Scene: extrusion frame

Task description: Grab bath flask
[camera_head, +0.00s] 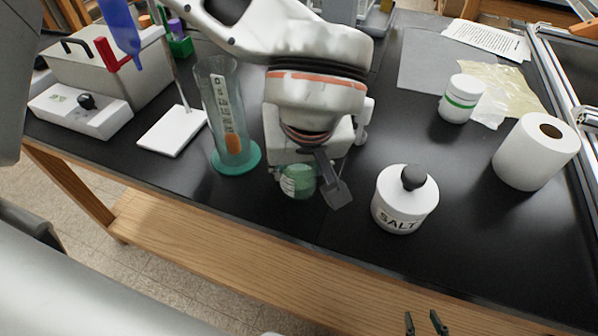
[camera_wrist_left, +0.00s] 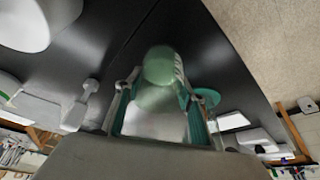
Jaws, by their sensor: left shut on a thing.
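The bath flask (camera_head: 298,182), a pale green glass vessel with white markings, is near the front edge of the black bench in the head view, partly hidden by my left gripper (camera_head: 308,184). In the left wrist view, the flask (camera_wrist_left: 160,72) lies between the two fingers of my left gripper (camera_wrist_left: 160,112), which is shut on it. I cannot tell whether the flask touches the bench. My right gripper (camera_head: 425,322) shows only its two dark fingertips at the bottom edge of the head view, apart, with nothing between them.
A tall graduated cylinder (camera_head: 224,110) on a green base stands close left of the flask. A white salt jar (camera_head: 404,200) stands to the right. A paper roll (camera_head: 535,152) and a white bottle (camera_head: 461,98) are farther right. A stand plate (camera_head: 172,131) is left.

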